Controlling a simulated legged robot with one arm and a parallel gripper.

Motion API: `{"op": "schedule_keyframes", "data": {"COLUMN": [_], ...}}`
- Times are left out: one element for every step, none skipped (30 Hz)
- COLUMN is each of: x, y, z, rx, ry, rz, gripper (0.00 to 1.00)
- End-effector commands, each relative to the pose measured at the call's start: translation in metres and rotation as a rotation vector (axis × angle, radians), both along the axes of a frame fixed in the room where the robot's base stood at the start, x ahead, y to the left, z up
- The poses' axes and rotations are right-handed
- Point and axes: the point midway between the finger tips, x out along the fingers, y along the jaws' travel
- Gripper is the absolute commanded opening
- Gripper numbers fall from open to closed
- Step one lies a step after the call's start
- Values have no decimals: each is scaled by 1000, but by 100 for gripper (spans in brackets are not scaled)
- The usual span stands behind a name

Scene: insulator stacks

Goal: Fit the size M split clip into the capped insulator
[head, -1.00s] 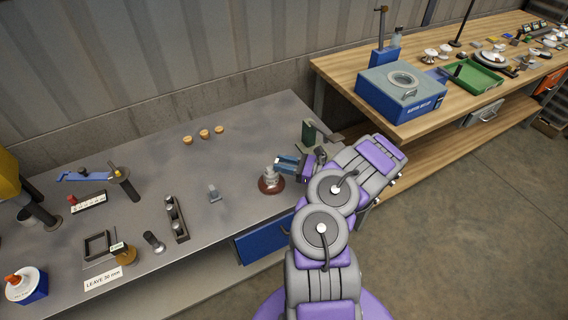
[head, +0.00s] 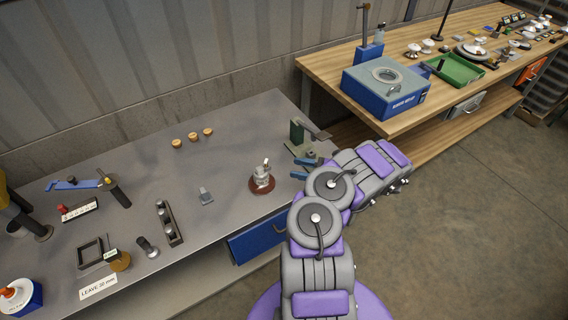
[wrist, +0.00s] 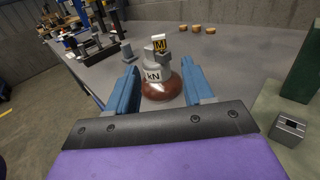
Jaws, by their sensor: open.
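The capped insulator (head: 262,180) stands upright on the grey metal bench, with a brown disc base and a grey cap. In the wrist view the cap (wrist: 154,74) carries the mark "kN". The size M split clip (wrist: 159,44), with a yellow and black M label, stands up at the top of the cap. How deep it sits in the cap cannot be told. My gripper (wrist: 163,90) is open, its blue fingers apart with the insulator seen between them and beyond. In the head view my gripper (head: 302,169) is right of the insulator, clear of it.
A green stand (head: 298,136) is just behind my gripper; a slotted metal block (wrist: 288,129) is close on the right in the wrist view.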

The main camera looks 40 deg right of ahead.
Motion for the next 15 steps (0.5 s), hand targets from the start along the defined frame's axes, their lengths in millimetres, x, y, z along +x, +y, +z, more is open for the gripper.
{"op": "schedule_keyframes", "data": {"x": [-10, -16, -23, -28, -33, -39, -43, -47, -51, -54, -56, -59, -61, -62, -64], "y": [-7, -10, -14, -18, -21, -24, -26, -29, -31, -33, -34, -36, -37, -38, -39], "z": [0, 0, 0, 0, 0, 0, 0, -1, -1, -1, -1, -1, -1, 0, 0], "rx": [-1, 0, -1, -1, -2, -2, -2, -1, 1, 1, 2, 2, 2, 1, 1], "ry": [2, 2, 4, 4, 2, 2, 3, 4, 4, 4, 3, 2, 1, 1, 1], "rz": [-1, -1, -1, -1, -1, 0, 0, 0, -1, -1, 0, 0, 1, 1, 1], "gripper": [51, 51, 51, 51, 51, 51, 51, 51, 51, 51, 51, 51, 51, 51, 51]}}
